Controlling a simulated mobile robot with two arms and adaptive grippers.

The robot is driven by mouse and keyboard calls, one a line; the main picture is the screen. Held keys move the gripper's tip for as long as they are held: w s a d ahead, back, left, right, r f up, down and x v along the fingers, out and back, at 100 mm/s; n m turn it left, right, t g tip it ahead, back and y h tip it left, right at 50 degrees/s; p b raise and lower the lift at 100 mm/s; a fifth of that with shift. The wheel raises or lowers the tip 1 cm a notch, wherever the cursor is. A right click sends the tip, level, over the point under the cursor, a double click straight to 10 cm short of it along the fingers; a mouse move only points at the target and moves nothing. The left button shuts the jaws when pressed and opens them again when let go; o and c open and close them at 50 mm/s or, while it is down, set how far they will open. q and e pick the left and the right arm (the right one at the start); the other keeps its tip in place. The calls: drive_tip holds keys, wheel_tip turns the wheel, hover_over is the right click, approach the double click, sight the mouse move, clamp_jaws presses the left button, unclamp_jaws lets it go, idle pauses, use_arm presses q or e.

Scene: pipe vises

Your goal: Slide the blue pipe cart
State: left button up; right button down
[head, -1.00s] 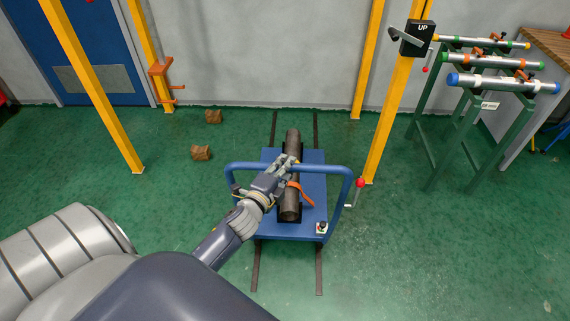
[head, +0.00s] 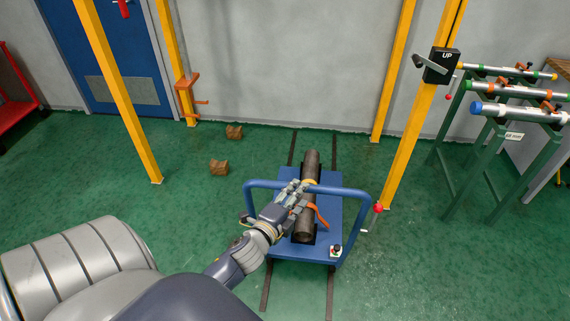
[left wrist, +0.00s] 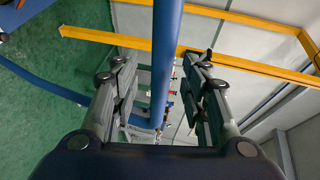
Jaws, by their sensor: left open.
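The blue cart (head: 328,222) stands on two dark floor rails, with a raised blue tube handle (head: 352,192) across its near side. A dark pipe (head: 309,170) lies lengthwise on its bed, with an orange strap (head: 321,213) beside it. My left gripper (head: 298,188) is at the handle's crossbar, hiding part of the bar and pipe. In the left wrist view, the blue handle tube (left wrist: 167,50) runs between the open fingers of my left gripper (left wrist: 162,65); I cannot tell whether they touch it. My right gripper is not in view.
Yellow posts (head: 402,130) stand around the cart, one with a black UP crank box (head: 441,66). Green pipe stands (head: 482,165) are at the right. Two brown blocks (head: 219,168) lie on the floor left of the cart. The rails (head: 294,147) run clear toward the wall.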

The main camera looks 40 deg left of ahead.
use_arm(q)
drive_tip(key=v, duration=0.8)
drive_tip(key=shift+s, duration=0.15)
